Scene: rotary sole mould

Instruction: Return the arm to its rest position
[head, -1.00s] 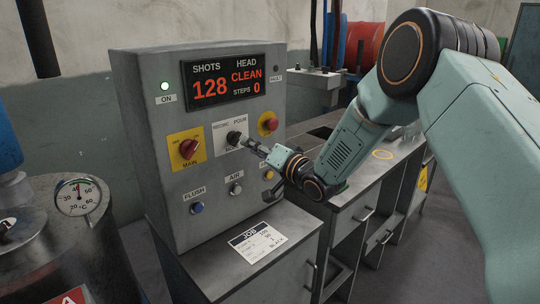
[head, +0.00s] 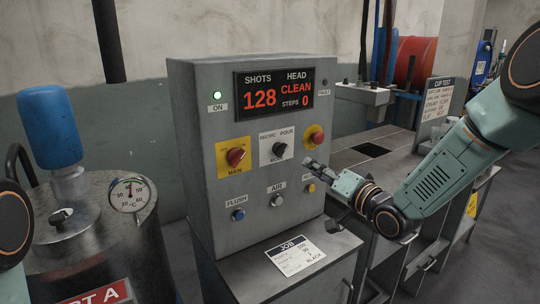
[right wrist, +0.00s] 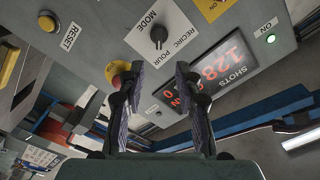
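My right gripper (head: 314,168) hangs in front of the control box (head: 213,110), low and to the right of the black mode knob (head: 280,149), apart from the panel. In the right wrist view its two fingers (right wrist: 160,95) stand apart with nothing between them. Beyond them that view shows the mode knob (right wrist: 158,36), the red button (right wrist: 121,70) and the display (right wrist: 222,64). The display (head: 275,92) reads SHOTS 128, HEAD CLEAN, STEPS 0. My right arm reaches in from the right. My left gripper is out of view; only part of that arm shows at the left edge.
A steel tank with a gauge (head: 130,194) and a blue bottle (head: 50,120) stands left of the box. A job card (head: 296,254) lies on the cabinet top below the panel. A bench (head: 350,160) runs behind my right arm, with a red drum (head: 414,62) beyond.

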